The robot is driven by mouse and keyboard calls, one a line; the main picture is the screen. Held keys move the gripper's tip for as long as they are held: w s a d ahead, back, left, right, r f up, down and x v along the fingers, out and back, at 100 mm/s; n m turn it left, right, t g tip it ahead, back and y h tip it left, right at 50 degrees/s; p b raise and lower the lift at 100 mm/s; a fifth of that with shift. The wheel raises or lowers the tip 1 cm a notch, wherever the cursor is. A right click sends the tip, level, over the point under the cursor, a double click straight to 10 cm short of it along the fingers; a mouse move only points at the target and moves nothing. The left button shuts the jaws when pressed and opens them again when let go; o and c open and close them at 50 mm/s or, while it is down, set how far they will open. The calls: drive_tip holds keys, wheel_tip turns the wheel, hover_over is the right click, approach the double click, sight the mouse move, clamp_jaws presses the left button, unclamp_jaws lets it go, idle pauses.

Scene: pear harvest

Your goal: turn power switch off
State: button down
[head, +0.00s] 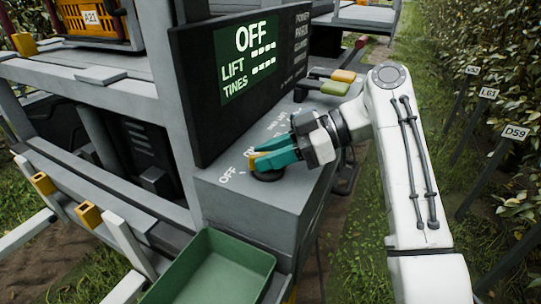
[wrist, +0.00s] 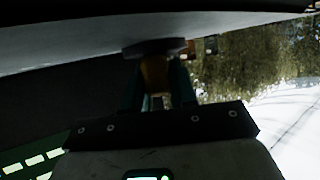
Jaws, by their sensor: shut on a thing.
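The power switch is a rotary knob with a yellow grip on a dark round base (head: 267,175), set on the grey console (head: 225,200). White "OFF" and "ON" lettering is printed beside it. My teal gripper (head: 255,163) is shut on the yellow grip, with its fingers on either side. In the wrist view, the fingers hold the yellow grip (wrist: 155,75) below the dark base (wrist: 155,48). The display (head: 249,58) above the console reads "OFF", with "LIFT" and "TINES" followed by dashes.
A green tray (head: 215,265) sits in front of the console. An orange crate (head: 90,22) marked A21 is at upper left. Row signs (head: 515,133) and foliage line the right side.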

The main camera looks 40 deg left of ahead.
drive_tip(key=c, duration=1)
unclamp_jaws()
drive_tip(key=v, duration=1.1)
drive_tip(key=shift+a+b, duration=0.1)
drive_tip(key=shift+b, duration=0.25)
